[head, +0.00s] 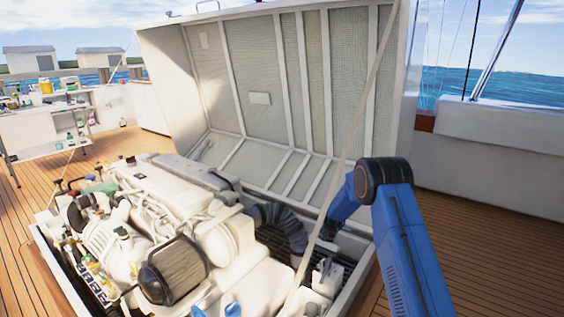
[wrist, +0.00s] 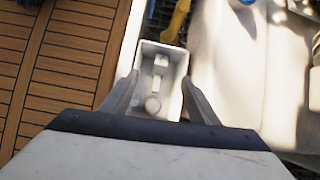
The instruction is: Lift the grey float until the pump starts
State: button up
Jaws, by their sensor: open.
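In the wrist view, a small open-topped pale box (wrist: 177,52) stands beside the wooden deck. Inside it is a pale grey float-like piece (wrist: 153,105) with a rounded end and a narrow stem. I cannot tell exactly which part is the float. My gripper (wrist: 160,78) is open, its two fingers apart on the left and right of the box in the picture. Nothing is seen held between them. I cannot tell whether the fingers touch the box or how high they are above it. In the head view my gripper and the float are not visible.
A yellow part (wrist: 176,20) lies just beyond the box. The white engine (head: 160,200) fills the bay, with a dark round filter (head: 174,270) and a ribbed black hose (head: 283,225). The raised hatch lid (head: 260,97) stands behind. Planked deck (wrist: 60,70) is clear at left.

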jog(key=s+d+r+n+t+h, duration=0.1)
jog(key=s+d+r, duration=0.2)
jog(key=s+r, duration=0.55)
jog(key=s+d+r+n+t, duration=0.1)
jog(key=s+d+r+t, duration=0.15)
jog(key=r, duration=1.05)
jog(key=s+d+r+n+t+h, duration=0.1)
jog(key=s+d+r, duration=0.1)
jog(key=s+r, duration=0.7)
jog(key=s+d+r+n+t, duration=0.2)
jog(key=s+d+r+t, duration=0.15)
jog(key=s+r, duration=0.75)
jog(key=s+d+f+t+h, duration=0.1)
jog(key=s+d, duration=0.1)
jog(key=s, duration=0.7)
jog(key=s+d+f+n+t+h, duration=0.1)
jog(key=s+d+f, duration=0.1)
jog(key=s, duration=0.7)
jog(key=shift+w, duration=0.15)
